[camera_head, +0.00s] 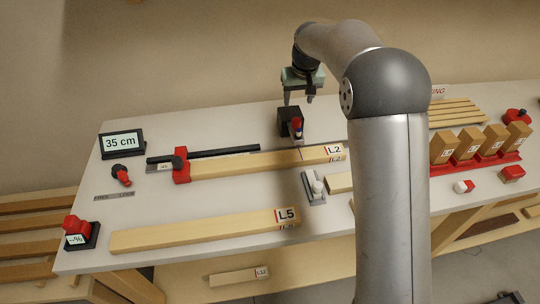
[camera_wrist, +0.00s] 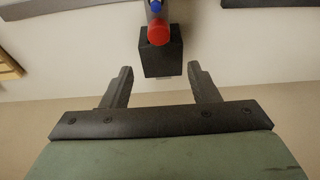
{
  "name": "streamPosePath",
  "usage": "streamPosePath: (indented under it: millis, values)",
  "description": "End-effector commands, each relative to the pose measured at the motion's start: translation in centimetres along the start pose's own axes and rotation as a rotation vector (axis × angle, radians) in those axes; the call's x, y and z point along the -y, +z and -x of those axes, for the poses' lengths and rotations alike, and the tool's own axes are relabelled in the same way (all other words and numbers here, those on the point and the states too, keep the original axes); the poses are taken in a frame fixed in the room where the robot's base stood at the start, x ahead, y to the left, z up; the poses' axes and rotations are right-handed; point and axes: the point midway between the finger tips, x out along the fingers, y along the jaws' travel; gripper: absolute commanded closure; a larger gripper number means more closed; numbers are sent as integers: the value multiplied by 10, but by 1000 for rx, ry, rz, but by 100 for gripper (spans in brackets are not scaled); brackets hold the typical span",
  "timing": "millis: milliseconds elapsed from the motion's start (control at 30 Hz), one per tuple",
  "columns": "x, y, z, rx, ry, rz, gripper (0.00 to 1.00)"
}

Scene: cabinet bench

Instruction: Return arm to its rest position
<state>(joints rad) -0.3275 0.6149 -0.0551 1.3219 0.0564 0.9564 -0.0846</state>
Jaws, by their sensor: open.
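My gripper (camera_head: 299,97) is at the back of the white bench (camera_head: 230,221), above a small black block (camera_head: 289,121) with a red and blue part (camera_head: 297,127). In the wrist view my gripper (camera_wrist: 158,78) has its two dark fingers spread apart with nothing between them. The black block (camera_wrist: 161,55) with its red knob (camera_wrist: 158,32) shows just beyond the fingertips. My arm stretches over the bench from the front right.
A wooden bar marked L2 (camera_head: 250,162) lies by a black rail with a red stop (camera_head: 181,166). Bar L5 (camera_head: 200,230) lies in front. A "35 cm" display (camera_head: 122,142) stands back left. Wooden blocks (camera_head: 467,143) stand in a red rack at right.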

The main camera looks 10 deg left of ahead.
Motion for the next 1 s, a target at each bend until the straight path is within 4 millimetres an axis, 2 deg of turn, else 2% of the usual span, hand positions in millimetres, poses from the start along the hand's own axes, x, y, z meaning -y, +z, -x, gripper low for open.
streamPosePath:
  millis: [233, 367, 467, 567, 600, 667, 700, 800, 900, 1000]
  values:
    - [0, 0, 0, 0, 0, 0, 45]
    - [-15, 25, 23, 9, 4, -32, 45]
    - [-33, 69, 53, 28, 8, -78, 45]
    - [-49, 131, 83, 52, 15, -134, 45]
    - [-53, 158, 93, 62, 18, -155, 45]
    - [-58, 200, 105, 78, 23, -187, 45]
    - [-60, 228, 111, 87, 26, -209, 45]
    - [-58, 298, 120, 112, 35, -258, 45]
    - [-54, 356, 120, 133, 44, -297, 45]
    - [-48, 398, 116, 151, 50, -325, 45]
